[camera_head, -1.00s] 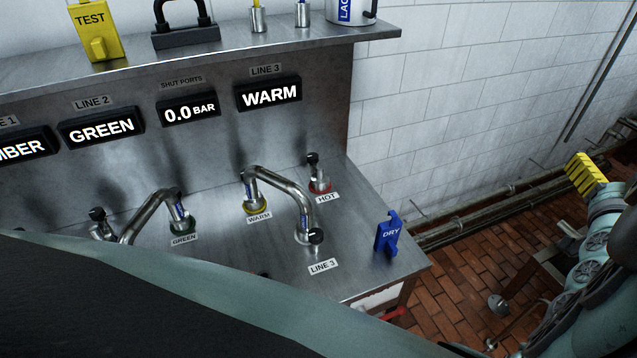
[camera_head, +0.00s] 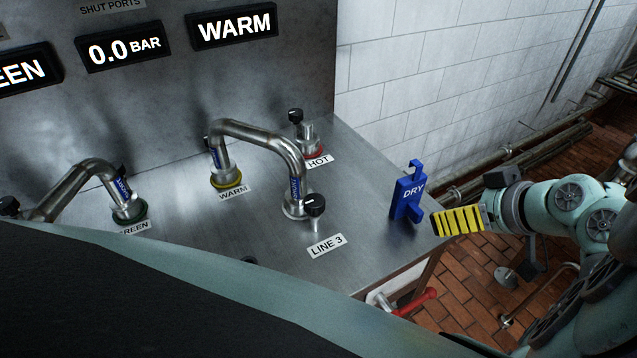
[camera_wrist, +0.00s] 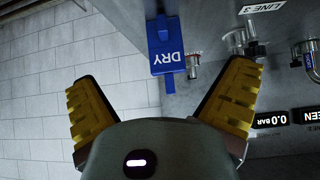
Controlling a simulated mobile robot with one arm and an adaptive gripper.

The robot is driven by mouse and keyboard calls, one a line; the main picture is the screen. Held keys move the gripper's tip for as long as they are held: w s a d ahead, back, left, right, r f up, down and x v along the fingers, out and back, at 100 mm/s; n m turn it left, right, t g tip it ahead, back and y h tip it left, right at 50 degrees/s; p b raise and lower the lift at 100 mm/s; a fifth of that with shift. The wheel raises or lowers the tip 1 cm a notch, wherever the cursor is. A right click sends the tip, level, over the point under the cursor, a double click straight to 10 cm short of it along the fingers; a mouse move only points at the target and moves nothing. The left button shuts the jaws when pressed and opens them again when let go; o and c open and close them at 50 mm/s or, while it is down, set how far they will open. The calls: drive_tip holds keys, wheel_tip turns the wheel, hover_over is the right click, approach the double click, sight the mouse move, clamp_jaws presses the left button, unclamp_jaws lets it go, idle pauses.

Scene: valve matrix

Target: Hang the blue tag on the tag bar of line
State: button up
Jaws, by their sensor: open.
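The blue tag (camera_head: 409,192), marked DRY, stands upright on the right end of the steel bench, with a hook at its top and a small block at its lower side. In the wrist view the tag (camera_wrist: 167,48) appears upside down, ahead of the fingers and between them. My gripper (camera_head: 438,222) has yellow ribbed fingers and is just right of the tag in the head view. In the wrist view my gripper (camera_wrist: 165,95) is open and empty, its fingers spread apart. The tag bar does not show clearly in either current view.
The steel bench (camera_head: 365,225) carries a LINE 3 label (camera_head: 327,246), a black-knobbed valve (camera_head: 315,206) and a bent pipe (camera_head: 260,135) from WARM. A HOT port (camera_head: 310,148) stands behind. A red-handled valve (camera_head: 415,301) sits below the front edge. Tiled wall (camera_head: 420,90) lies behind.

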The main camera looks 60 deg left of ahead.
sight(414, 206)
drive_tip(key=b+x, duration=0.2)
drive_tip(key=x, duration=0.7)
drive_tip(key=shift+a+f, duration=0.25)
drive_tip(key=shift+a, duration=0.05)
drive_tip(key=shift+a+f+p, duration=0.25)
drive_tip(key=shift+a+f, duration=0.25)
drive_tip(key=shift+a, duration=0.35)
drive_tip(key=shift+a+f+p, duration=0.2)
drive_tip(key=shift+a+f, duration=0.35)
drive_tip(key=shift+a, duration=0.25)
drive_tip(key=shift+a+f, duration=0.45)
drive_tip(key=shift+f, duration=0.1)
drive_tip(key=shift+c, duration=0.2)
drive_tip(key=shift+w, duration=0.1)
drive_tip(key=c, duration=1.3)
drive_tip(key=shift+r, duration=0.15)
